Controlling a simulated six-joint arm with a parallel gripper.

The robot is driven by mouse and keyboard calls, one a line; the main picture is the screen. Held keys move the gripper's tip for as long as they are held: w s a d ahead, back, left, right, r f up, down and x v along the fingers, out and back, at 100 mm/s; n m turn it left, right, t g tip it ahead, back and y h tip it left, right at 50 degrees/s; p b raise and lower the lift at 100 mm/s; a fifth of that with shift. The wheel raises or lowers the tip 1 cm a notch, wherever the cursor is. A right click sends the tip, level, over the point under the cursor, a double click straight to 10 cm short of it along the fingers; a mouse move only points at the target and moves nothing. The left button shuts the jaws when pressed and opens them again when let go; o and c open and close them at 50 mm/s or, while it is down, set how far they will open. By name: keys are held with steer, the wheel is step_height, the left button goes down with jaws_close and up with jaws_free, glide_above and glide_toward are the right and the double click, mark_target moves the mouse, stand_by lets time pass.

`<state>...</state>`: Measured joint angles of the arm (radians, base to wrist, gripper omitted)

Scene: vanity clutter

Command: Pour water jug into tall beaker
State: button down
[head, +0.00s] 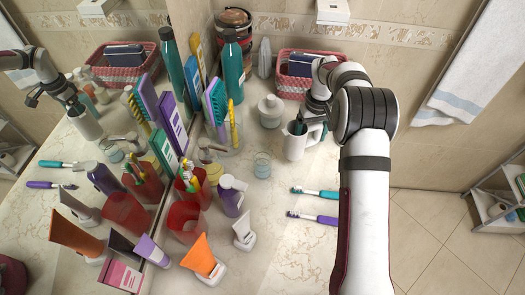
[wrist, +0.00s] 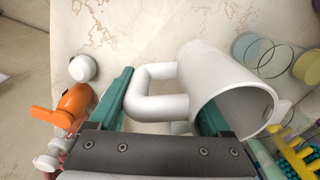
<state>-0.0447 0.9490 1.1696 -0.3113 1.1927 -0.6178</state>
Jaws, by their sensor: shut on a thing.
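The white water jug (head: 294,146) stands upright, or close to it, near the middle of the counter; I cannot tell whether its base touches the counter. My gripper (head: 311,127) is shut on it at the handle side. In the wrist view the jug (wrist: 222,84) has its open mouth toward the camera and its handle between my gripper's green fingers (wrist: 165,97). Its water level cannot be made out. A small clear glass vessel (head: 262,166), perhaps the beaker, stands just left of the jug; clear glass also shows in the wrist view (wrist: 274,58).
A white lidded jar (head: 270,110) stands behind the jug. Two toothbrushes (head: 314,218) lie in front. A pink basket (head: 292,82) is at the back.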

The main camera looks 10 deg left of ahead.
mark_target(304, 127)
steer(key=shift+w+d+f, duration=0.15)
steer(key=shift+d+f, duration=0.15)
steer(key=shift+f, duration=0.35)
steer(key=shift+w+d+f, duration=0.1)
steer(key=shift+d+f, duration=0.2)
steer(key=shift+f, duration=0.3)
steer(key=shift+r, duration=0.1)
